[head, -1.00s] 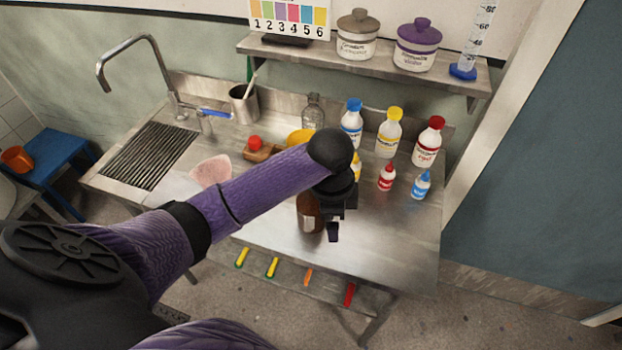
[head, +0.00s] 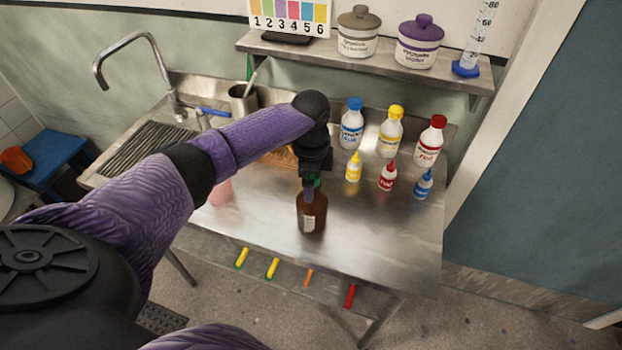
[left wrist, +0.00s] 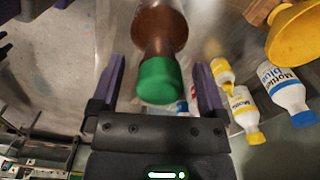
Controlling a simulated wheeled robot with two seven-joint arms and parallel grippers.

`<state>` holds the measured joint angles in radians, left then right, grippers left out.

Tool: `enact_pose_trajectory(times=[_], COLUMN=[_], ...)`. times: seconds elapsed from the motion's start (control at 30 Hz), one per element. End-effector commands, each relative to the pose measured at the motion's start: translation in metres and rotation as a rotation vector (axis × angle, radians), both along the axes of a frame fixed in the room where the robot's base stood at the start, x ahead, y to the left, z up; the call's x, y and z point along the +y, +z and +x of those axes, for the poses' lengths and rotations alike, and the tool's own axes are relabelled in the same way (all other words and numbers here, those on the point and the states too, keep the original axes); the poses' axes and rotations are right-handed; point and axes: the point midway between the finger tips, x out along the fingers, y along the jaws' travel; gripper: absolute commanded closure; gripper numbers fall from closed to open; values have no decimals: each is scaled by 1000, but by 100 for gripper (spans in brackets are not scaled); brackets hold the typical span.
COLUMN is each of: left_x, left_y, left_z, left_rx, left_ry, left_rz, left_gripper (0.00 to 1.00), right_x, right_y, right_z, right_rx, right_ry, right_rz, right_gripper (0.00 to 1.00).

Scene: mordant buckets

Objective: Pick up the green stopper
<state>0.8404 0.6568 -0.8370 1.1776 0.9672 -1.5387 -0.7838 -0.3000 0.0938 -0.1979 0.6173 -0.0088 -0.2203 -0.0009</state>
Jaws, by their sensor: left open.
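The green stopper (left wrist: 158,80) sits on the neck of a brown bottle (head: 312,212) that stands on the steel table. Only a sliver of the stopper shows in the head view, under my gripper. The brown bottle also shows in the left wrist view (left wrist: 160,28). My left gripper (head: 312,188) is open at the bottle's top. In the left wrist view its fingers (left wrist: 158,75) stand on either side of the stopper, with a gap on both sides. My right gripper is not in view.
Small yellow (head: 353,168), red (head: 388,177) and blue (head: 423,185) bottles stand right of the brown bottle. Larger blue (head: 352,125), yellow (head: 390,132) and red (head: 429,142) capped bottles stand behind them. The table front (head: 370,250) is clear. A shelf (head: 400,72) hangs above.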

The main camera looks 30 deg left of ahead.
Motion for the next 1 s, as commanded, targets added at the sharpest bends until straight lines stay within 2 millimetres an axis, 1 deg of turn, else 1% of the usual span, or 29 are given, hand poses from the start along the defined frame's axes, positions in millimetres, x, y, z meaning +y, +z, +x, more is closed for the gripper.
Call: enact_pose_trajectory(times=[0.07, 0.1, 0.17, 0.2, 0.27, 0.3, 0.47, 0.5, 0.53, 0.7, 0.77, 0.87, 1.0], left_x=[0, 0, 0, 0, 0, 0, 0, 0, 0, 0, 0, 0, 0], left_y=[1, 1, 1, 1, 1, 1, 1, 1, 1, 1, 6, 28, 67], left_z=[0, 0, 0, 0, 0, 0, 0, 0, 0, 0, 1, 1, 1], left_rx=[0, 0, 0, -1, -1, -1, -1, -1, -1, -1, -3, -7, -6], left_ry=[0, 0, 0, 0, 0, 0, 0, 0, 0, 0, 0, -1, 0], left_rz=[0, 0, -1, 0, 0, 0, 0, 0, 0, 0, -1, -1, -1], left_gripper=[5, 13, 26, 34, 47, 56, 89, 98, 100, 100, 100, 100, 100], right_x=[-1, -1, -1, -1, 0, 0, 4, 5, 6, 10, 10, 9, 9], right_y=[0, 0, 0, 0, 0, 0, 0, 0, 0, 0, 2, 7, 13], right_z=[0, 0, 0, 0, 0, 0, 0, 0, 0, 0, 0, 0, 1], right_rx=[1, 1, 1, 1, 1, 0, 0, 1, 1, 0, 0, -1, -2], right_ry=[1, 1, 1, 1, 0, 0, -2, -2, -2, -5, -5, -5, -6], right_rz=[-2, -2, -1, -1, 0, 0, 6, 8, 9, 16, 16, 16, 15], right_gripper=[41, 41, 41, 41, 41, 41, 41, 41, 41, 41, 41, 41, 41])
